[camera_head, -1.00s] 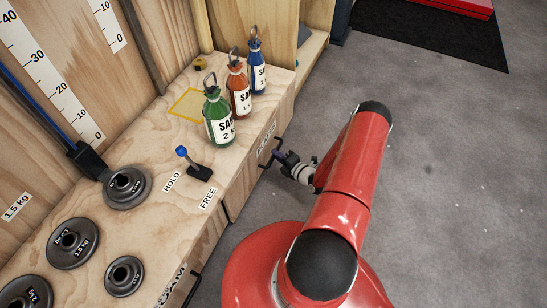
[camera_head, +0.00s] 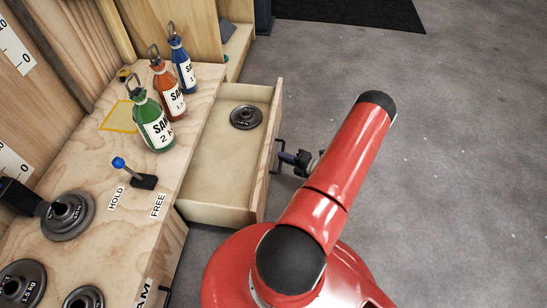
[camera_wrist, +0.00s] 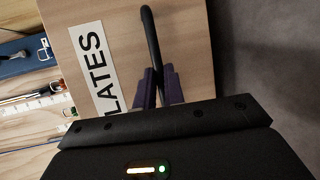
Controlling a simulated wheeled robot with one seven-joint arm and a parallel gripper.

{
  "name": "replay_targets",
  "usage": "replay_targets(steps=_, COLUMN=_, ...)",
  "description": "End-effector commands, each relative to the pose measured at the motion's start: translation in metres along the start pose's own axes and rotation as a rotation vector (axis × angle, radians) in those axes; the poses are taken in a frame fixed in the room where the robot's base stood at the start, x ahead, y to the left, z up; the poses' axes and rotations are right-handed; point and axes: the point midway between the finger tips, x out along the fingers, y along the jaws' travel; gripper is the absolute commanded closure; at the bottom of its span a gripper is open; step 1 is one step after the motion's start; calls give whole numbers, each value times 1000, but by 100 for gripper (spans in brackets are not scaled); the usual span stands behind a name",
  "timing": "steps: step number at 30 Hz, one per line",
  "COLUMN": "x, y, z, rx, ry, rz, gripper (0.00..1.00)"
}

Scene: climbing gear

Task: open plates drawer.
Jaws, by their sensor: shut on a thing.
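The plates drawer (camera_head: 215,205) stands pulled well out of the wooden bench. A dark weight plate (camera_head: 246,117) lies inside it toward the far end. The drawer front carries a black handle, which shows in the wrist view (camera_wrist: 149,35) beside the label (camera_wrist: 93,65) whose visible letters read "LATES". My gripper (camera_head: 287,158) is at the handle on the drawer's outer face. In the wrist view, its purple fingers (camera_wrist: 158,88) are shut around the handle bar.
Green (camera_head: 152,125), orange (camera_head: 168,90) and blue (camera_head: 183,65) bottles stand on the bench top. A blue-knobbed lever (camera_head: 130,172) sits by the HOLD and FREE labels. Several weight plates lie at the lower left. The grey floor (camera_head: 440,170) to the right is clear.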

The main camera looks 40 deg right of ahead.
Motion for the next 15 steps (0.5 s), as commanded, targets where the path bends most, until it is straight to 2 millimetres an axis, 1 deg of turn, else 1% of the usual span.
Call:
replay_targets(steps=6, x=-10, y=-3, z=4, rx=0, ry=1, rz=-1, gripper=100)
replay_targets(steps=15, x=-12, y=-3, z=4, rx=0, ry=2, rz=-1, gripper=100)
